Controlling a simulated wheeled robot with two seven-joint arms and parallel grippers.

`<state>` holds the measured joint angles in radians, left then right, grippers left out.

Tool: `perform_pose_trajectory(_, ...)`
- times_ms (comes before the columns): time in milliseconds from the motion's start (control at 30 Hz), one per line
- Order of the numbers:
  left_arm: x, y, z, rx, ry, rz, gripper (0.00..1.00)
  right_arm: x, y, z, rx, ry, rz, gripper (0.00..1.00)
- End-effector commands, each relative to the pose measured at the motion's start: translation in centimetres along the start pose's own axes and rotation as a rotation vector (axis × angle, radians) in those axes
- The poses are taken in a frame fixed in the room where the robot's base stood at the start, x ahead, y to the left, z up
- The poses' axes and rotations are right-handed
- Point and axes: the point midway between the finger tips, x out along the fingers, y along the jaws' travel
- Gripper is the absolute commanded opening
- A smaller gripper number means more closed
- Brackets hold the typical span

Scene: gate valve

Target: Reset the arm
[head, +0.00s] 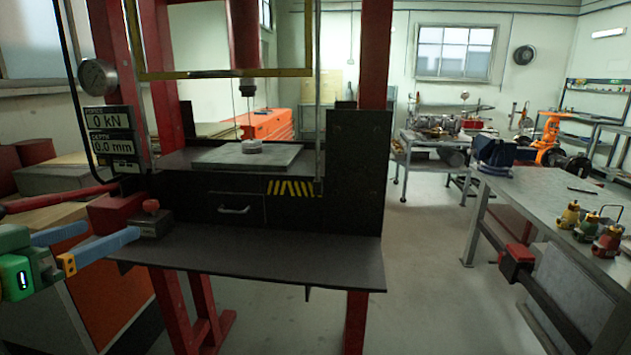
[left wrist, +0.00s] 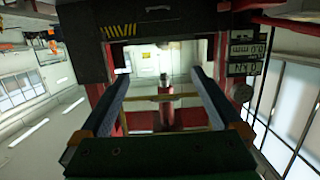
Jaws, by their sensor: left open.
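My left gripper (head: 112,230) comes in from the left edge in the head view, with a green body and blue fingers. Its jaws are apart, and in the left wrist view (left wrist: 160,78) nothing is between the fingers. It is close to the small dark box with a red knob (head: 151,207), at the left of the press's black shelf (head: 260,255); I cannot tell whether they touch. The red-framed press (head: 376,55) stands ahead, its ram (head: 246,85) raised above a pale round piece (head: 251,146) on a grey plate. My right gripper is not in view.
A readout (head: 113,132) shows 0 kN and 0.0 mm below a round gauge (head: 97,77). A grey bench (head: 535,195) at the right holds several small red and yellow fittings. A cart (head: 425,150) stands behind. The floor (head: 425,255) between press and bench is clear.

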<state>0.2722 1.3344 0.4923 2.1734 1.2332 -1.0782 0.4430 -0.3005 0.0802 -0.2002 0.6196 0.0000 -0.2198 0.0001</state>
Motion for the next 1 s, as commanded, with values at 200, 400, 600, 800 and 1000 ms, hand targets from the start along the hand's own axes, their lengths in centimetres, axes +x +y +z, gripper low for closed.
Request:
perform_pose_trajectory(200,1.9,-2.9,1.9,-0.080,-0.009,-0.043,1.00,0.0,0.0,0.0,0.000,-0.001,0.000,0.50)
perform_pose_trajectory(400,3.9,-6.2,5.1,-0.157,-0.032,-0.101,1.00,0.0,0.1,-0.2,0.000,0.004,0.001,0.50)
perform_pose_trajectory(600,6.2,-10.2,11.3,-0.244,-0.093,-0.193,1.00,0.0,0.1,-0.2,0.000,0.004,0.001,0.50)
perform_pose_trajectory(800,8.0,-13.8,23.3,-0.312,-0.240,-0.320,1.00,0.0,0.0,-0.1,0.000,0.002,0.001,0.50)
perform_pose_trajectory(1000,6.3,-13.1,40.9,-0.300,-0.504,-0.423,1.00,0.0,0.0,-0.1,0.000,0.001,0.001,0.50)
